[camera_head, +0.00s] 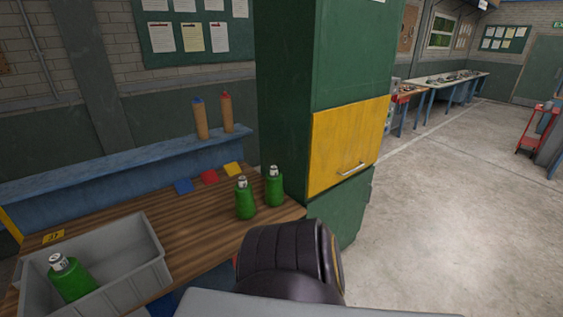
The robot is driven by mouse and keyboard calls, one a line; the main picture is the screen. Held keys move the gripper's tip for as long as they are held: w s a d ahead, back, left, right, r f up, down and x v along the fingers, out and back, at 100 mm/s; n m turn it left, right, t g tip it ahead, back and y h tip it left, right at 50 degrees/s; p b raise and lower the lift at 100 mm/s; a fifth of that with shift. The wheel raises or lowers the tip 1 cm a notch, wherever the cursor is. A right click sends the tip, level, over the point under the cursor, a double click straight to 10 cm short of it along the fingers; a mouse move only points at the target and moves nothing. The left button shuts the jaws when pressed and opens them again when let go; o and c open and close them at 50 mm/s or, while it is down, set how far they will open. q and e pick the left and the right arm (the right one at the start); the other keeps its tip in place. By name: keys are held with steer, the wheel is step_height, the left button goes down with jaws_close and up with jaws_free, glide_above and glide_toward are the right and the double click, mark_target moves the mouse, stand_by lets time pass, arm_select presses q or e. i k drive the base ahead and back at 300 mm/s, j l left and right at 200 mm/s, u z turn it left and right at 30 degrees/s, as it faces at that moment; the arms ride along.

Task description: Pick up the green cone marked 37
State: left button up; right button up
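Three green cones with white marked tops are in view. One green cone (70,279) leans inside a grey bin (152,262) at the lower left. A second green cone (245,201) stands upright on the wooden workbench (180,240). A third green cone (274,188) stands just right of it, close to the green cabinet. The marks on the white tops are too small to read, so I cannot tell which is 37. Neither of my grippers is in view.
A yellow tag (53,237) lies behind the bin. Blue, red and yellow squares (209,177) lie along the bench's back. Two brown bottles (226,113) stand on the blue ledge. A tall green cabinet (345,60) with a yellow door borders the bench's right. Open floor lies further right.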

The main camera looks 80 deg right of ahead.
mark_target(273, 190)
steer(key=z, duration=0.5)
steer(key=i+z, duration=0.15)
steer(key=z, duration=0.3)
steer(key=i+z, duration=0.1)
steer(key=z, duration=0.4)
steer(key=i+z, duration=0.1)
steer(key=z, duration=0.85)
steer(key=i+j+z, duration=0.1)
steer(key=z, duration=0.35)
